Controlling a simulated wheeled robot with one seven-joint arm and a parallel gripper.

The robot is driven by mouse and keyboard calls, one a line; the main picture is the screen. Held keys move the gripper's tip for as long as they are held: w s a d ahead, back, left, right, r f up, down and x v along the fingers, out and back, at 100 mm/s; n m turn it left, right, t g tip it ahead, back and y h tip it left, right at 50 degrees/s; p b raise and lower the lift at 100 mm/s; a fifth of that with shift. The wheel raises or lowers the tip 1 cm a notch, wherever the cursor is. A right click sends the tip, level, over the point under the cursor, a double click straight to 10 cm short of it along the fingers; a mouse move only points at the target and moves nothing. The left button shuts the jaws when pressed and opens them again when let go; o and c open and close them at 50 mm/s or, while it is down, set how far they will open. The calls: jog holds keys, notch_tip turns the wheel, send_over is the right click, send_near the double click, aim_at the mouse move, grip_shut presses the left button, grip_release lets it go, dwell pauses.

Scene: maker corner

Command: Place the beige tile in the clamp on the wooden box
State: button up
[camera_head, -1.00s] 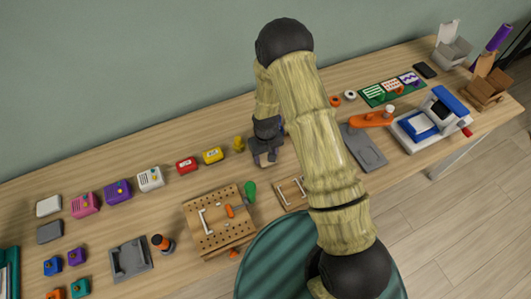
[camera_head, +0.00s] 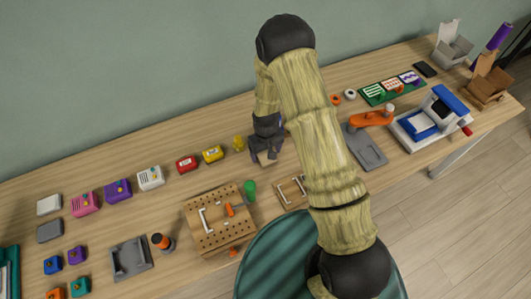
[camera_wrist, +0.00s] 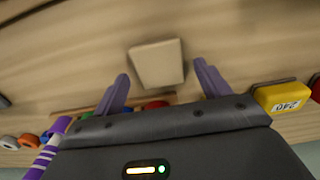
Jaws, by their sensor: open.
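The beige tile (camera_head: 266,158) lies on the wooden table just below my gripper (camera_head: 264,152) in the head view. In the wrist view the tile (camera_wrist: 157,63) is a pale block just beyond and between the spread fingertips of my gripper (camera_wrist: 162,78). My gripper is open and empty. The wooden box (camera_head: 210,241) with a perforated top stands to the lower left of my gripper. It bears a white handle (camera_head: 205,219) and a small orange part (camera_head: 229,209); I cannot tell which belongs to the clamp.
A green object (camera_head: 250,190) and a small wooden frame (camera_head: 291,192) lie near the box. A yellow block (camera_head: 213,155) and red block (camera_head: 187,164) stand left of my gripper. A grey plate with an orange lever (camera_head: 371,119) is at right. A green round stool (camera_head: 270,265) is in front.

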aim_at(266, 155)
notch_tip(266, 155, up, 11)
jog(key=b, duration=0.1)
jog(key=shift+b, duration=0.35)
jog(key=shift+r, duration=0.1)
dwell(0.5)
jog(key=s+d+r+m+t, duration=0.2)
jog(key=s+d+r+m, duration=0.2)
jog(key=s+d+r, duration=0.8)
notch_tip(266, 155, up, 3)
jog(key=shift+s+d+f+m+t, duration=0.1)
jog(key=shift+s+d+m+t, duration=0.25)
jog(key=shift+s, duration=0.55)
jog(key=shift+o, duration=0.6)
